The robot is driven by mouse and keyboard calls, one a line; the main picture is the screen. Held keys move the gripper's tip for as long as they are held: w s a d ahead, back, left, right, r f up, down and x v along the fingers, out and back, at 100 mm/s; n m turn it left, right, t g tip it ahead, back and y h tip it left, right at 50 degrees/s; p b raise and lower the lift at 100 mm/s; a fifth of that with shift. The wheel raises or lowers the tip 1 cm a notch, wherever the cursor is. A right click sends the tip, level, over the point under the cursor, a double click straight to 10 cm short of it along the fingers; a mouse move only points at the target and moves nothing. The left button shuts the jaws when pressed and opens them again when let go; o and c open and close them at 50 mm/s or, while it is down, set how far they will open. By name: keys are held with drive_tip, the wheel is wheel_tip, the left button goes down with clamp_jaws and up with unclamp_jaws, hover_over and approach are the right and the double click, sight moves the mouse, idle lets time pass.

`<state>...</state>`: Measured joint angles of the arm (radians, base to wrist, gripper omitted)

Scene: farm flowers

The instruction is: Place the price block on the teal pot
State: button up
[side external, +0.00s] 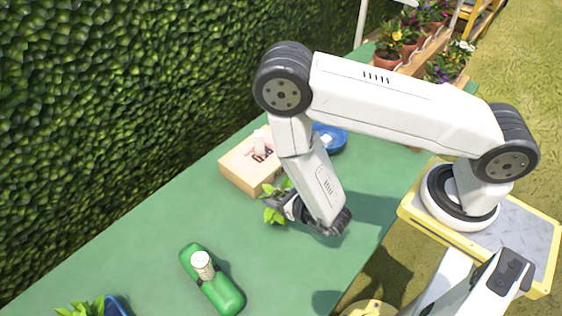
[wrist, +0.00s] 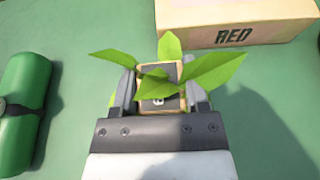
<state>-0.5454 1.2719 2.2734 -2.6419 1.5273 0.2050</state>
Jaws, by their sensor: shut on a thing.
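My gripper (wrist: 160,88) is shut on a small dark-faced block (wrist: 158,103) with pale wooden edges and a light mark, which I take as the price block. Green leaves (wrist: 215,70) spread around and partly over it; I cannot tell what they grow from. In the side view, my gripper (side external: 277,203) is low over the green table, with leaves (side external: 272,214) at its tip and the block hidden. No pot is clearly teal. A blue pot-like edge (side external: 119,307) beside leaves is cut off at the lower left, and may be it.
A wooden box (side external: 236,173) marked RED stands just beyond my gripper, also in the wrist view (wrist: 200,22). A green cylinder (side external: 229,297) lies nearer, also at left in the wrist view (wrist: 22,120). A blue dish (side external: 338,147) is behind. A hedge (side external: 100,100) borders the table.

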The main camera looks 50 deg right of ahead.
drive_tip(key=shift+f, duration=0.3)
drive_tip(key=o, duration=1.2)
drive_tip(key=shift+o, duration=0.2)
drive_tip(key=shift+r, duration=0.1)
drive_tip(key=shift+s+r, duration=0.1)
drive_tip(key=shift+s, duration=0.05)
drive_tip(key=v, duration=1.1)
drive_tip(key=shift+s, duration=0.35)
drive_tip(key=shift+r, duration=0.1)
